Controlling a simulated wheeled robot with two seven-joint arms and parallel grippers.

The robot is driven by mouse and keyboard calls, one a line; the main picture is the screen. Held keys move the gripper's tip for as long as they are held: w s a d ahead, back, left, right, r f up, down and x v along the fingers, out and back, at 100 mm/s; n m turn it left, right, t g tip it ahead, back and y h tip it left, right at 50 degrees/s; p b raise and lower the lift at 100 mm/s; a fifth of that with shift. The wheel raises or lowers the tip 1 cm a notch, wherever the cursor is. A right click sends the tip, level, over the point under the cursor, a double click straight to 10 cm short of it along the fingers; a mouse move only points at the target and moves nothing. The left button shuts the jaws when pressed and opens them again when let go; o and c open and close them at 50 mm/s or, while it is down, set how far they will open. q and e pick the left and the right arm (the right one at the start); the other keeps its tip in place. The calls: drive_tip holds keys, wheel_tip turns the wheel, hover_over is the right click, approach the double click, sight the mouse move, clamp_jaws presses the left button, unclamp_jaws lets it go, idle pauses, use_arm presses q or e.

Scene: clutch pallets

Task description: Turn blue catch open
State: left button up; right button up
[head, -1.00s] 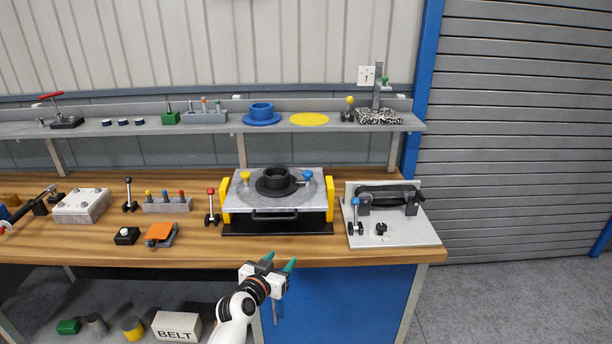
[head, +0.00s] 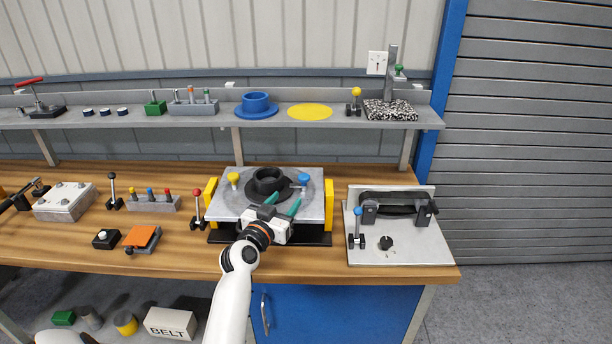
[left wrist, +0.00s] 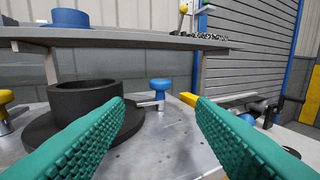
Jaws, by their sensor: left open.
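The blue catch (head: 303,180) is a blue-topped knob with a metal arm on the right side of the grey pallet plate (head: 231,209). Its arm points left toward the black ring hub (head: 268,181). It also shows in the left wrist view (left wrist: 160,86), ahead of and between my fingers, with its arm reaching left to the hub's flange. A yellow catch (head: 234,180) stands on the hub's left side. My left gripper (head: 283,208) is open and empty, low over the plate's front, short of the blue catch and apart from it. My right gripper is not in view.
Yellow blocks (head: 210,200) flank the plate. To the right is a grey panel (head: 415,250) with a blue-topped lever (head: 357,230) and a black knob. A red-topped lever (head: 196,208) stands at left. The shelf (head: 330,122) runs behind, above the plate.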

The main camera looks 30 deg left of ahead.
sight(301, 180)
use_arm(q)
drive_tip(key=w, duration=0.2)
drive_tip(key=w+r+p, duration=0.1)
drive_tip(key=w, duration=0.1)
drive_tip(key=shift+w+a, duration=0.1)
drive_tip(key=shift+a, duration=0.2)
drive_tip(key=w, duration=0.4)
drive_tip(key=shift+w+a+f, duration=0.4)
drive_tip(key=shift+w+a+r, duration=0.1)
drive_tip(key=shift+w, duration=0.65)
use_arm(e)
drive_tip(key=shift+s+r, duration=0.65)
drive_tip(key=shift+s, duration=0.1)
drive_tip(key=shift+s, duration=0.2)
